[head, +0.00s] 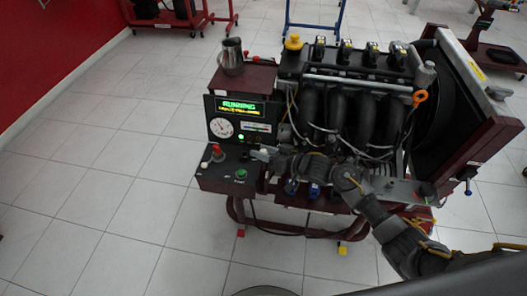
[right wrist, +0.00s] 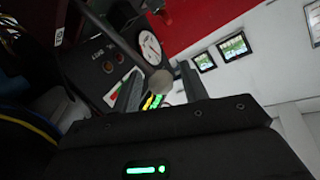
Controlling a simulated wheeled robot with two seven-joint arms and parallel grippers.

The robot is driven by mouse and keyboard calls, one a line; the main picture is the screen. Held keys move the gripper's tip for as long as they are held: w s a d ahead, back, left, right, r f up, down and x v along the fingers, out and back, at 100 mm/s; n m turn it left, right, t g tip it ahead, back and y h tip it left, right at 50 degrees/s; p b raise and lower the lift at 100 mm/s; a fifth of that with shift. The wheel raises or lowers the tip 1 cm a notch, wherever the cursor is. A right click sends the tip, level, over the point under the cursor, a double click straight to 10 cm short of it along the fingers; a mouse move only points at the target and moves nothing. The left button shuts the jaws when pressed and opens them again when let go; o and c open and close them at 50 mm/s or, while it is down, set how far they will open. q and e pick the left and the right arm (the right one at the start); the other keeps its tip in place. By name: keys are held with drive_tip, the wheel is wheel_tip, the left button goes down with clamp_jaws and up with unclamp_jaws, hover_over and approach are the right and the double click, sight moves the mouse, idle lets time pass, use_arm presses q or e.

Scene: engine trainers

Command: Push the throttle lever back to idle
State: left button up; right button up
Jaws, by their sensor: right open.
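The throttle lever shows in the right wrist view as a dark rod with a round grey knob (right wrist: 160,82). The knob lies between the two fingers of my right gripper (right wrist: 160,74), which are apart on either side of it. I cannot tell whether either finger touches it. In the head view my right gripper (head: 262,154) is over the right part of the control box (head: 215,181), and I cannot make out the lever there. My left gripper is not in view.
The panel has a lit display (head: 240,108) reading RUNNING, a dial gauge (head: 221,128), a red knob (head: 216,149) and a green button (head: 241,173). The engine (head: 350,110) stands behind my right arm. A metal jug (head: 231,57) stands above the panel. Floor at left is clear.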

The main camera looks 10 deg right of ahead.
drive_tip(key=v, duration=1)
drive_tip(key=shift+s+d, duration=0.25)
drive_tip(key=shift+d, duration=0.05)
drive_tip(key=shift+c, duration=0.3)
